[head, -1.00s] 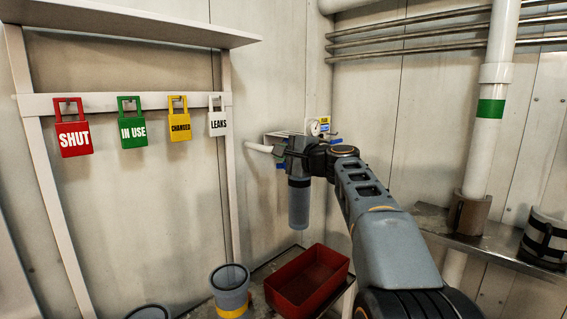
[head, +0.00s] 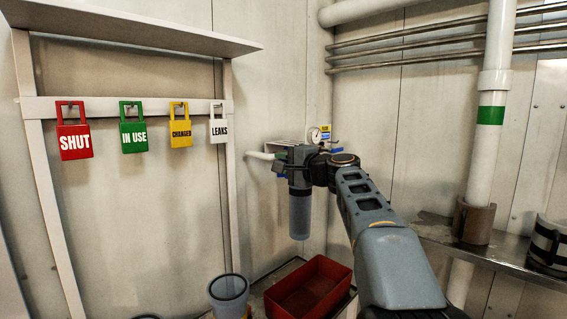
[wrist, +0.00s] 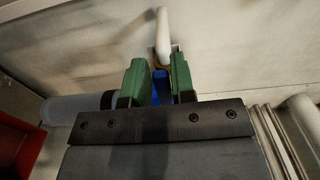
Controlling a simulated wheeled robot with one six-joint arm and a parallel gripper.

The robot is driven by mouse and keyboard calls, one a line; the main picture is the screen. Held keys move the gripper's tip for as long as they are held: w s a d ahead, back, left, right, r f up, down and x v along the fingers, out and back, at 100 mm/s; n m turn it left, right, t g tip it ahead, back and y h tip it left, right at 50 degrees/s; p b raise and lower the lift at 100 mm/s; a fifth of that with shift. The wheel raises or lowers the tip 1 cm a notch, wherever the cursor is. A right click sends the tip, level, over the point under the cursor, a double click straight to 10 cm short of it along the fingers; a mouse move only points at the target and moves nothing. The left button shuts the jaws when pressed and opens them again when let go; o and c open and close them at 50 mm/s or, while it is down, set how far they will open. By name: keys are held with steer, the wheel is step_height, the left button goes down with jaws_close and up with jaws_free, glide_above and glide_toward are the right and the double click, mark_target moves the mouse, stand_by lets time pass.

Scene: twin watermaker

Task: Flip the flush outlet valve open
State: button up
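A blue valve handle (wrist: 160,88) stands between the two green finger pads of my gripper (wrist: 160,84) in the wrist view. A white pipe end (wrist: 162,35) lies just beyond it. The fingers are apart, one on each side of the handle; a narrow gap seems to show on the left, and contact on the right is unclear. In the head view my gripper (head: 281,163) is at the white outlet pipe (head: 260,155), in front of the filter unit. A bit of blue shows at the fingertips. The valve body is mostly hidden by my gripper.
A grey filter housing (head: 300,215) hangs below my wrist. A red crate (head: 308,287) and a grey bucket (head: 229,295) stand below. Tags such as SHUT (head: 74,142) hang on a rail at left. A steel shelf (head: 480,250) is at right.

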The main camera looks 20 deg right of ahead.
steer(key=v, duration=1.3)
steer(key=shift+s, duration=0.4)
steer(key=shift+r, duration=0.1)
